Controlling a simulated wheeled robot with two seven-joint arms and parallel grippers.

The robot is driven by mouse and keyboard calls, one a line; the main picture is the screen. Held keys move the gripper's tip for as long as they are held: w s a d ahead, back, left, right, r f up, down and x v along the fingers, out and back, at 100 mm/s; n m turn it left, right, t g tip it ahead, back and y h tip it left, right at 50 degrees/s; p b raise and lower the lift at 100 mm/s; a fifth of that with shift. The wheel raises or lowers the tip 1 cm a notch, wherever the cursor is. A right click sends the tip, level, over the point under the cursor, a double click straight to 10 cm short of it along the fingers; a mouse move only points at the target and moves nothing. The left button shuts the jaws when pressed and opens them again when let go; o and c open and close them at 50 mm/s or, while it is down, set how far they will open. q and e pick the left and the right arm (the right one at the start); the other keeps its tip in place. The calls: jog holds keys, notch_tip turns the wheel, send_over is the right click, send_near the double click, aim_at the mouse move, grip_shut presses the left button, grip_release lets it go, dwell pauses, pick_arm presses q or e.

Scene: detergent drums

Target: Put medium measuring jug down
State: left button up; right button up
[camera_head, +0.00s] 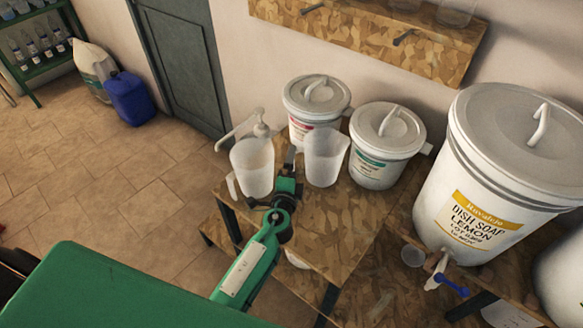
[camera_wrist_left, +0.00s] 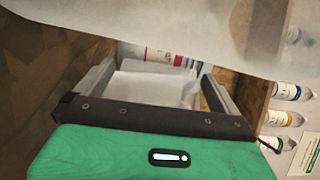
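Two translucent measuring jugs stand upright at the left end of the wooden bench: a left jug (camera_head: 253,167) with its handle to the left, and a right jug (camera_head: 322,158) with its spout to the right. I cannot tell which is the medium one. My left gripper (camera_head: 282,170) is low between them, close to both. In the left wrist view its two grey fingers (camera_wrist_left: 150,88) are spread apart, with a pale surface showing between them. A translucent jug wall (camera_wrist_left: 160,25), very close, fills the top of that view and hides part of the scene. My right gripper is out of view.
A red-labelled tub (camera_head: 315,100) and a green-labelled tub (camera_head: 385,145) stand behind the jugs, beside a pump dispenser (camera_head: 260,130). A large dish soap drum (camera_head: 500,170) with a tap is at right. Bare bench (camera_head: 345,225) lies in front of the right jug.

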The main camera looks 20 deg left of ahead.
pick_arm(q)
jog(key=shift+r, duration=0.1)
jog(key=shift+r, duration=0.15)
jog(key=s+b, duration=0.1)
jog(key=s, duration=0.2)
jog(key=s+d, duration=0.1)
jog(key=s, duration=0.3)
jog(key=s+b, duration=0.1)
jog(key=s, duration=0.2)
jog(key=shift+s+d+f+b, duration=0.2)
jog(key=shift+s+d+b, duration=0.1)
jog(key=shift+s, duration=0.05)
jog(key=shift+s+r, duration=0.1)
jog(key=shift+s, duration=0.5)
